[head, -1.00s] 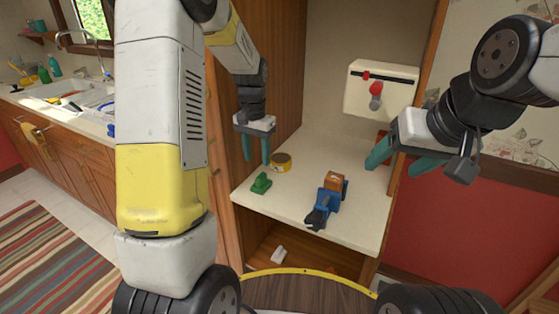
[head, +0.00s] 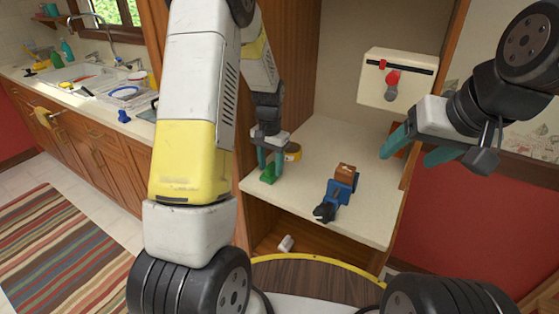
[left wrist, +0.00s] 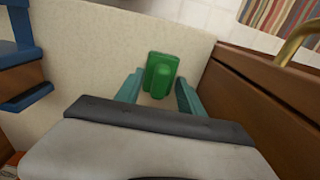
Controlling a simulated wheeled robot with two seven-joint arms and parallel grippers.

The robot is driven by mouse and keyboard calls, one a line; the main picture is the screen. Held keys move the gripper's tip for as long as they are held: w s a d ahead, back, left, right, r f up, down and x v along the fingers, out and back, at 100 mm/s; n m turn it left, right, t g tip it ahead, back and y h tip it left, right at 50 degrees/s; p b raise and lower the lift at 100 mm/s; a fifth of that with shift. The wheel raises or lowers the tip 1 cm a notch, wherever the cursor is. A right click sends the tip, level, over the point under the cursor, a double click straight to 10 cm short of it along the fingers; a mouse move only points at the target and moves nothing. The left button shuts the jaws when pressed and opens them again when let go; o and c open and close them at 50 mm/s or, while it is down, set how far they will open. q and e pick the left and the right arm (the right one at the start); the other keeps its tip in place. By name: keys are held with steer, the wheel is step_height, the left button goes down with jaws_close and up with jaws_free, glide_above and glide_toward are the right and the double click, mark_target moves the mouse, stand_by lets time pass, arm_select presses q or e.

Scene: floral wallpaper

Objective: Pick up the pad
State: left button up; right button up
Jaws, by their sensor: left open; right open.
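The pad appears to be the small green piece with a raised grip (head: 268,179), lying near the left front edge of the cabinet shelf. My left gripper (head: 271,161) is open, pointing down right at it. In the left wrist view the green pad (left wrist: 160,74) shows between and just beyond the two teal fingertips (left wrist: 157,92), with a gap on each side. The fingers partly hide it in the head view. My right gripper (head: 408,157) is open and empty, in front of the shelf's right side.
A yellow-rimmed roll (head: 295,152) sits just behind the left gripper. A blue, brown and black item (head: 338,192) stands mid-shelf. A cream box with a red knob (head: 396,78) is on the back wall. Wooden cabinet sides (head: 290,75) bound the shelf. A white item (head: 286,243) lies below.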

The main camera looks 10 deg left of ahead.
mark_target(271, 166)
arm_select(q)
steer(key=shift+c, duration=0.3)
jaws_close()
steer(key=shift+r, duration=0.9)
steer(key=shift+s+r, duration=0.2)
steer(key=shift+r, duration=0.8)
steer(key=s+d+r, duration=0.1)
steer(key=s+d, duration=0.1)
steer(key=s, duration=1.3)
steer(key=shift+s+d+r, duration=0.15)
steer(key=shift+s+d, duration=0.05)
steer(key=shift+d, duration=0.05)
